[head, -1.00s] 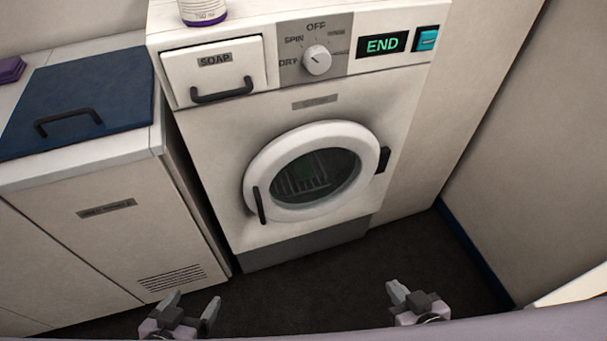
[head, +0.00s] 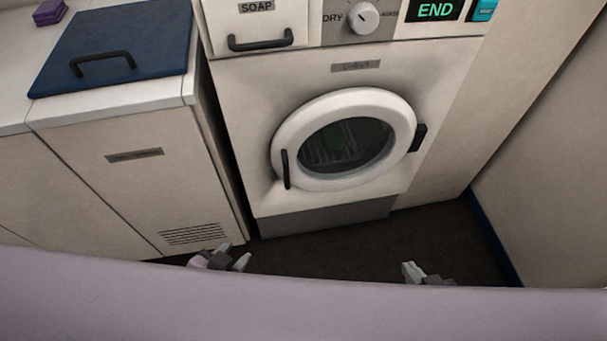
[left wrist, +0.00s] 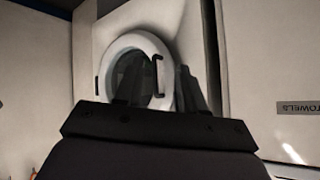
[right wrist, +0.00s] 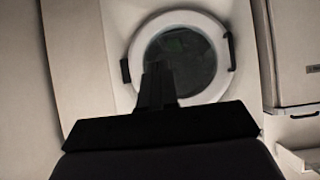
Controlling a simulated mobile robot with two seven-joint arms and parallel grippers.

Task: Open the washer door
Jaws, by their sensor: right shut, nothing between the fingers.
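The washer door (head: 390,108) is a round white ring with dark glass, and it looks shut flat against the washer front (head: 235,110). Its black vertical handle (head: 285,169) is on the left of the ring, and a black block (head: 418,138) sits at the right. My left gripper (head: 236,256) is open and empty, low in front of the washer, apart from the handle; the left wrist view shows its spread fingers before the door (left wrist: 118,48). My right gripper (right wrist: 158,85) is shut and empty, low and right in the head view, not touching the door.
A cabinet with a blue lid (head: 130,45) and vent slots stands left of the washer. Above the door are a soap drawer (head: 262,25), a dial and an END display (head: 436,10). Dark floor (head: 340,245) lies clear before the washer. A wall (head: 550,170) rises on the right.

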